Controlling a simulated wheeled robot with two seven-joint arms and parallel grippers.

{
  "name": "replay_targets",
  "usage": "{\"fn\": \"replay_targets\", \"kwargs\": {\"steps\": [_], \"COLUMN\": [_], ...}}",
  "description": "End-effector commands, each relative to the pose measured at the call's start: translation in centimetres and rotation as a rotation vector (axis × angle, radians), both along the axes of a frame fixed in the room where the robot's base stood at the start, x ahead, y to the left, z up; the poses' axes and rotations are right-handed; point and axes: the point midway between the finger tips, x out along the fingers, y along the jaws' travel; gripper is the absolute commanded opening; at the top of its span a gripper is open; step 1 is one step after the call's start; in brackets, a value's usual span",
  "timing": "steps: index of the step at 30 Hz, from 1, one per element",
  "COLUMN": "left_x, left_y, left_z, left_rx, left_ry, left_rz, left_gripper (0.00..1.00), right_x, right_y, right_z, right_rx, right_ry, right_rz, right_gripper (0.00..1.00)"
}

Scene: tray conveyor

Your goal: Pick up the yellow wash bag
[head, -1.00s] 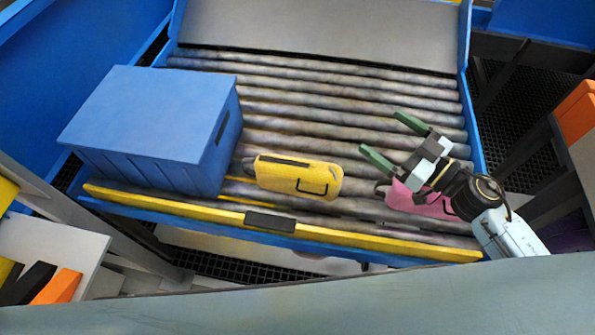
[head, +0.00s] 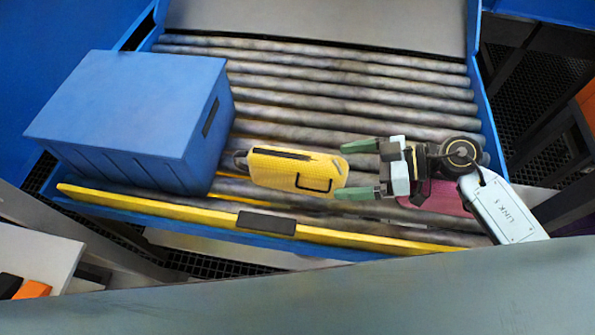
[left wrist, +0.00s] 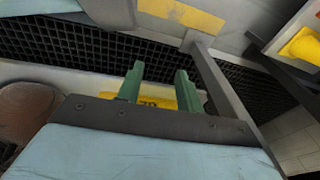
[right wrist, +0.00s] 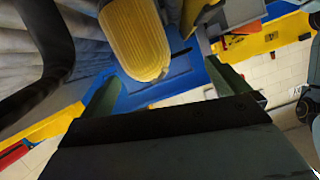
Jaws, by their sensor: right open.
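The yellow wash bag (head: 296,170) lies on the rollers, between the blue crate and my right gripper, with a dark handle on its near side. My right gripper (head: 342,170) is open and empty. Its two green fingertips point left at the bag's right end, one on the far side and one on the near side. In the right wrist view the bag (right wrist: 137,38) shows ahead of the fingers (right wrist: 165,90); I cannot tell whether they touch it. My left gripper (left wrist: 160,85) shows in the left wrist view with its green fingers apart, over the floor area, away from the bag.
A blue crate (head: 120,110) stands on the rollers at the left. A pink bag (head: 437,197) lies partly hidden under my right arm. A yellow rail (head: 345,238) runs along the conveyor's near edge. The rollers (head: 345,95) behind the bag are clear.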

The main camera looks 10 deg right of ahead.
Motion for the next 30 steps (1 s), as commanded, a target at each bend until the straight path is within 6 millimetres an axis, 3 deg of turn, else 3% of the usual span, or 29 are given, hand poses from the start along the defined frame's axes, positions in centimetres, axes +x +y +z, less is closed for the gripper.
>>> {"fn": "replay_targets", "kwargs": {"steps": [15,24,30], "left_x": [2.9,3.1,3.1], "left_y": [-0.5,-0.5,-0.5], "left_z": [2.9,3.2,3.2], "left_rx": [-0.001,0.0,0.0], "left_ry": [-0.028,-0.029,-0.029], "left_rz": [0.012,0.013,0.013], "left_gripper": [0.36,0.36,0.36], "right_x": [1.2,1.3,1.2], "right_y": [4.7,5.1,5.0], "right_z": [-2.0,-2.1,-2.1], "right_rx": [0.003,0.001,0.001], "right_ry": [-0.001,0.0,-0.001], "right_rz": [-0.001,-0.001,-0.001], "right_gripper": [1.0,1.0,0.75]}}
